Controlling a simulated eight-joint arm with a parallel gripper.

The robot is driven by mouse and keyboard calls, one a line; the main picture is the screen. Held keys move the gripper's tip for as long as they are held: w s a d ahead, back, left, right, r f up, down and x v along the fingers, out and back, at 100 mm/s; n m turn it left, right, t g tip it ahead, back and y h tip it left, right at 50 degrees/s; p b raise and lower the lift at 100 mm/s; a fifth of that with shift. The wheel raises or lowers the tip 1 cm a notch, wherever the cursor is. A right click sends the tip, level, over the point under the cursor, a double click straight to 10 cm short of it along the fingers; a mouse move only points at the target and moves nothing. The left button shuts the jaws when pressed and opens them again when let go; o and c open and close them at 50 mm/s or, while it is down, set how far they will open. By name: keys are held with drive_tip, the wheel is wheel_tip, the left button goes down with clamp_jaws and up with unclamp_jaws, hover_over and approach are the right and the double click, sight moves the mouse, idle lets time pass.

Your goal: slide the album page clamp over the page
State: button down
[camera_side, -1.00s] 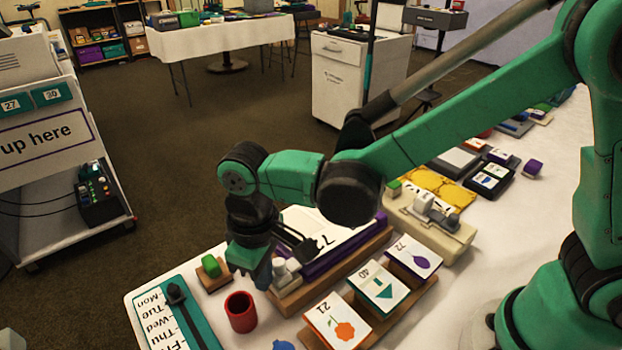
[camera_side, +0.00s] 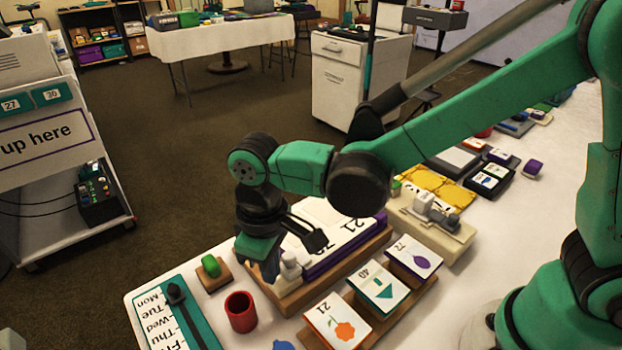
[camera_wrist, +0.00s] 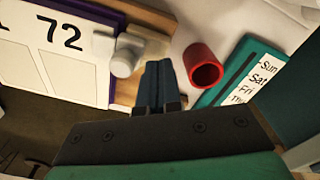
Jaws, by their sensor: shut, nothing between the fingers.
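The album page (camera_side: 338,229), white with printed numbers and a purple edge, lies on a wooden board (camera_side: 330,267). It also shows at upper left in the wrist view (camera_wrist: 52,68). The pale clamp with a round knob (camera_side: 290,268) sits at the board's near-left end. In the wrist view the clamp (camera_wrist: 122,62) is beside the page's end, just left of my fingers. My gripper (camera_side: 269,274) is shut and empty, low at the clamp's left side. In the wrist view its fingertips (camera_wrist: 158,66) are together, close to the clamp; I cannot tell whether they touch it.
A red cup (camera_side: 240,312) stands near the gripper, with a green block on a wooden base (camera_side: 213,273) to the left. A teal day chart (camera_side: 172,318) lies at the front left. A card rack (camera_side: 372,300) stands in front of the board.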

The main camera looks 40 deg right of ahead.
drive_tip(key=shift+a+r, duration=0.15)
drive_tip(key=shift+r, duration=2.65)
drive_tip(key=s+d+r+m+t, duration=0.1)
drive_tip(key=d+m+t, duration=0.2)
drive_tip(key=d, duration=0.6)
drive_tip(key=s+d+r+m+t, duration=0.1)
drive_tip(key=d+m+t, duration=0.2)
drive_tip(key=d, duration=0.6)
drive_tip(key=shift+s+r+t, duration=0.15)
drive_tip(key=shift+r+t, duration=0.15)
drive_tip(key=shift+t, duration=0.3)
